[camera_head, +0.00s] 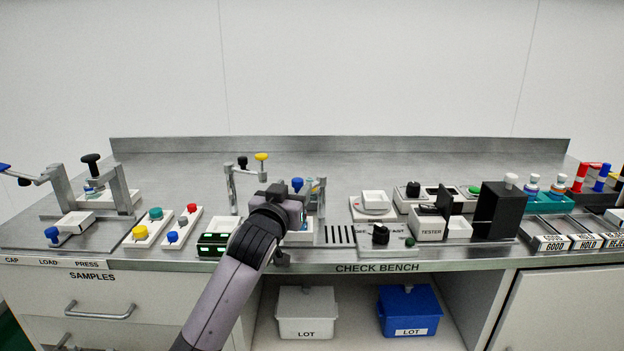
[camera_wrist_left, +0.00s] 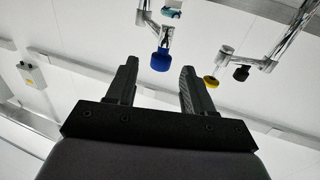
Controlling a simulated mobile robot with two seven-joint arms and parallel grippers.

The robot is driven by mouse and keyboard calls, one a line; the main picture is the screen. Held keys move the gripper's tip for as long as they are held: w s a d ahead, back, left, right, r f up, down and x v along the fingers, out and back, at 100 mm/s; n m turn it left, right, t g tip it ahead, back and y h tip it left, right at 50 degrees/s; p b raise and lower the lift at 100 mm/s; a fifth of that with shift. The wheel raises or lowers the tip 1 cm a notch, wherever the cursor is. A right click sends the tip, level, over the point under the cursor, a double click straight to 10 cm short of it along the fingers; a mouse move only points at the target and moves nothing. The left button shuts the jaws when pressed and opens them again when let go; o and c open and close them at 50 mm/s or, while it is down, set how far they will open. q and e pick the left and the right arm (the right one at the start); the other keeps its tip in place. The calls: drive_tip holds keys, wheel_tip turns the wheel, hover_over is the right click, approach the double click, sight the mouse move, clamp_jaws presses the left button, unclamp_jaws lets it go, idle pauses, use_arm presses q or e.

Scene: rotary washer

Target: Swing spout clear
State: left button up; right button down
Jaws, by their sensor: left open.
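My left gripper (camera_head: 284,198) is over the front middle of the bench and covers part of the washer there. In the left wrist view its two fingers (camera_wrist_left: 157,78) are apart with nothing gripped between them. A blue knob (camera_head: 297,184) on a metal arm stands just beyond the gripper; in the wrist view the blue knob (camera_wrist_left: 160,61) shows ahead of the gap between the fingertips. To its left, a bent metal pipe (camera_head: 231,188) carries a black knob (camera_head: 242,162) and a yellow knob (camera_head: 262,156). I cannot tell which pipe is the spout. My right gripper is not in view.
A green-lit display box (camera_head: 213,243) is left of my arm. A slotted drain (camera_head: 340,235), a white dish (camera_head: 375,203) and a black tester box (camera_head: 500,211) are to the right. Another knobbed fixture (camera_head: 119,186) stands at the left. The back of the bench is clear.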

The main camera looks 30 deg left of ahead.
sight(300, 179)
use_arm(q)
drive_tip(key=shift+x, duration=3.2)
clamp_jaws()
